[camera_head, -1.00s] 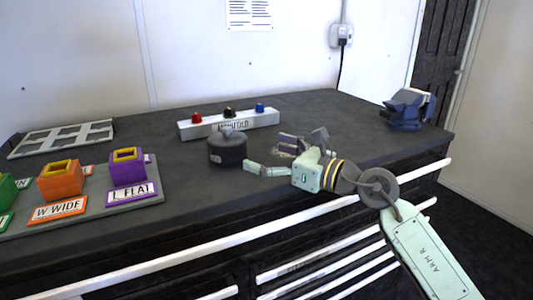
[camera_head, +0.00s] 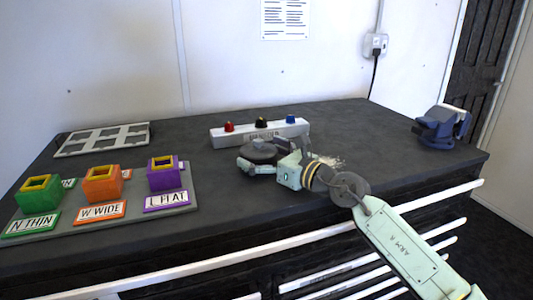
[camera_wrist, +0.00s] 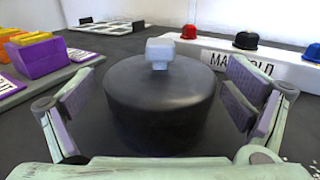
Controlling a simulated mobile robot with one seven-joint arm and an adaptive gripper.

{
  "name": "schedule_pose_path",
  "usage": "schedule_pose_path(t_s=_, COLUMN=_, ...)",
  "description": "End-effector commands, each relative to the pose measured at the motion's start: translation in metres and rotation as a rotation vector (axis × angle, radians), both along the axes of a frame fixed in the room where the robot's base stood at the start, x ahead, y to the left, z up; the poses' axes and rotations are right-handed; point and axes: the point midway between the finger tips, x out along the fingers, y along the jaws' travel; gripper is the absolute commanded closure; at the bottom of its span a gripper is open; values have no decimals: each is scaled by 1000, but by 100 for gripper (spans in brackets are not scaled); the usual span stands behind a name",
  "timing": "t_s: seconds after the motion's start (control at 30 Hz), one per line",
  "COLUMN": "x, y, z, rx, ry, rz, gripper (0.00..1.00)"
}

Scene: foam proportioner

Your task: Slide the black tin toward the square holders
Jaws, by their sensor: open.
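The black tin (camera_wrist: 160,105) is a round, dark, lidded pot with a pale square knob on top. It stands upright on the bench between the fingers of my gripper (camera_wrist: 165,110), with a visible gap at the right finger. In the head view the tin (camera_head: 262,150) is partly hidden by my gripper (camera_head: 265,165), which is open around it. The square holders are a green one (camera_head: 39,195), an orange one (camera_head: 103,184) and a purple one (camera_head: 164,174), each with a square yellow-rimmed opening, left of the tin.
The holders stand on a grey board (camera_head: 135,215) with name labels. A white manifold bar (camera_head: 235,137) with red, black and blue knobs is close behind the tin. A grey slotted frame (camera_head: 100,141) lies at the back left. A blue vise-like object (camera_head: 441,130) stands far right.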

Motion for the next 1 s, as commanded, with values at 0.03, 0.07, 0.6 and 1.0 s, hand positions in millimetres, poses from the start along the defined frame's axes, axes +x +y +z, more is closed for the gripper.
schedule_pose_path(t_s=0.03, x=0, y=0, z=0, rx=0, ry=0, rz=0, gripper=4)
schedule_pose_path(t_s=0.07, x=0, y=0, z=0, rx=0, ry=0, rz=0, gripper=4)
schedule_pose_path(t_s=0.6, x=0, y=-1, z=0, rx=1, ry=1, rz=0, gripper=32)
schedule_pose_path(t_s=1.0, x=0, y=0, z=-2, rx=-1, ry=4, rz=1, gripper=59)
